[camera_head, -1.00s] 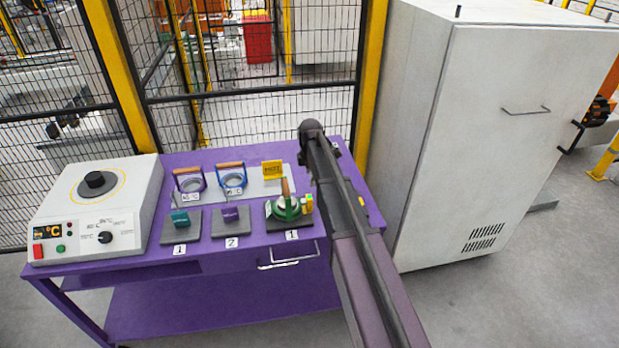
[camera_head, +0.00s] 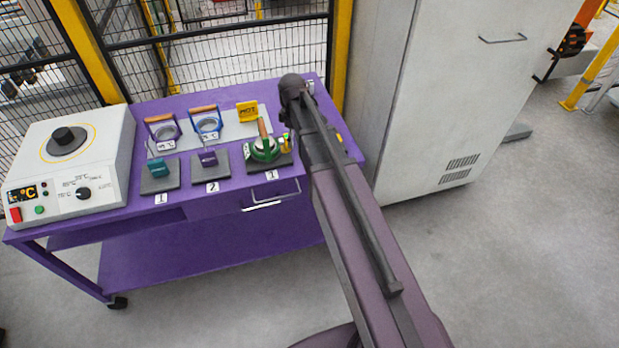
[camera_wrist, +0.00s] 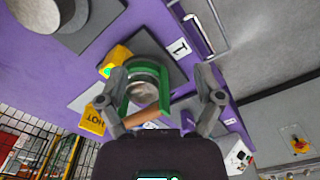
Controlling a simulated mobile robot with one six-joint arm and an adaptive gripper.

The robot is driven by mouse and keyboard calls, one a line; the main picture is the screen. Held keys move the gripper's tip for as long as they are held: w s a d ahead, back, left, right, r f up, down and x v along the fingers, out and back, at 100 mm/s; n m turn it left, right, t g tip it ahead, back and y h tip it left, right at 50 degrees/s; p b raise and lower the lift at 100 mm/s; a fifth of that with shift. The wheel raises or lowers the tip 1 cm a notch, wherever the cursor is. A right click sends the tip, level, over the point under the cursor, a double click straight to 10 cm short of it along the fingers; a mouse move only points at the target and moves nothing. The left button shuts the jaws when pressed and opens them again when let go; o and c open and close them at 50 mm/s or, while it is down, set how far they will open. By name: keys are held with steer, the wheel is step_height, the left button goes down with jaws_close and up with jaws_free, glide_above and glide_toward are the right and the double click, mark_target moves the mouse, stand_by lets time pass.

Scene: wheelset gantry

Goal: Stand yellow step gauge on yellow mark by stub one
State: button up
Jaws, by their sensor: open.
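A small yellow piece, likely the step gauge (camera_head: 285,143), stands just right of a round green tool (camera_head: 262,151) with a wooden handle. In the wrist view the yellow piece (camera_wrist: 116,58) carries a bright green spot and lies beside my left finger. My gripper (camera_wrist: 162,76) is open, with the green tool (camera_wrist: 135,85) showing between its fingers; I cannot tell their height above it. A dark grey cylinder (camera_wrist: 70,12) on a grey plate, possibly a stub, shows at the upper left. No yellow mark is clear. My arm hides the bench's right part in the head view.
The purple bench (camera_head: 210,240) also holds a yellow HOT sign (camera_head: 247,111), two handled rings (camera_head: 162,130), teal and purple pieces on grey pads, and a white heater unit (camera_head: 90,165). A grey cabinet (camera_head: 440,90) stands right of it; mesh fence lies behind.

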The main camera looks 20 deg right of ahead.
steer(key=s+m, duration=1.1)
steer(key=s, duration=0.7)
